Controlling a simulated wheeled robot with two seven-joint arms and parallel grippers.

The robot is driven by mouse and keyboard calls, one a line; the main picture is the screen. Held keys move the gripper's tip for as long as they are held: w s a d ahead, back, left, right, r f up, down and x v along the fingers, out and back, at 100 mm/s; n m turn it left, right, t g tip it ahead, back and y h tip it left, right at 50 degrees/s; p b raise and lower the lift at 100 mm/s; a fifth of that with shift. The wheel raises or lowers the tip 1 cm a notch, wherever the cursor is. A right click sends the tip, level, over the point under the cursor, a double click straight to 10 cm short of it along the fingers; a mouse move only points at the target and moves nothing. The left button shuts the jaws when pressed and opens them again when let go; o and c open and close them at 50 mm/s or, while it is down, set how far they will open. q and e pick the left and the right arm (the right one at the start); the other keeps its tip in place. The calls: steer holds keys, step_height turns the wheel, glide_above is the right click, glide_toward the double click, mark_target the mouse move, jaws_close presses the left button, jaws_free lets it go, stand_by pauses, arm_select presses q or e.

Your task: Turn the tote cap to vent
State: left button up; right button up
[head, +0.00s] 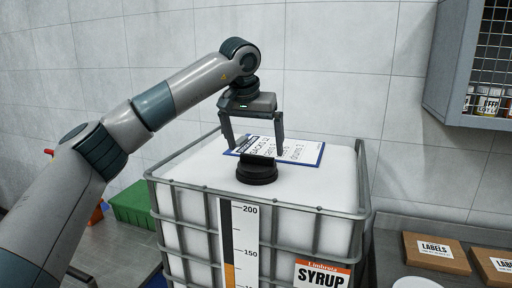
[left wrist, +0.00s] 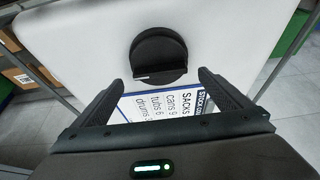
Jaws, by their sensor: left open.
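The tote (head: 320,205) is a white tank in a grey cage with a SYRUP label. Its black round cap (head: 257,171) sits on the top, with a raised bar across it. In the left wrist view the cap (left wrist: 158,52) shows a white line at one end of the bar. My left gripper (head: 254,151) is open and empty, fingers pointing down, above and behind the cap. In the left wrist view the cap lies just beyond the fingertips (left wrist: 158,80), apart from them. My right gripper is not in view.
A blue-edged stock sheet (head: 305,151) lies on the tote top behind the cap, partly under my left gripper. Boxes marked LABELS (head: 435,252) stand on a counter at right. A grey cabinet (head: 455,60) hangs at upper right. A green crate (head: 133,205) is at left.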

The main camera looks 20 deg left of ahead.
mark_target(256, 164)
arm_select(q)
steer(key=shift+p+x, duration=0.35)
steer(key=shift+x, duration=1.25)
steer(key=shift+c, duration=0.4)
steer(key=c, duration=1)
steer(key=shift+o, duration=0.2)
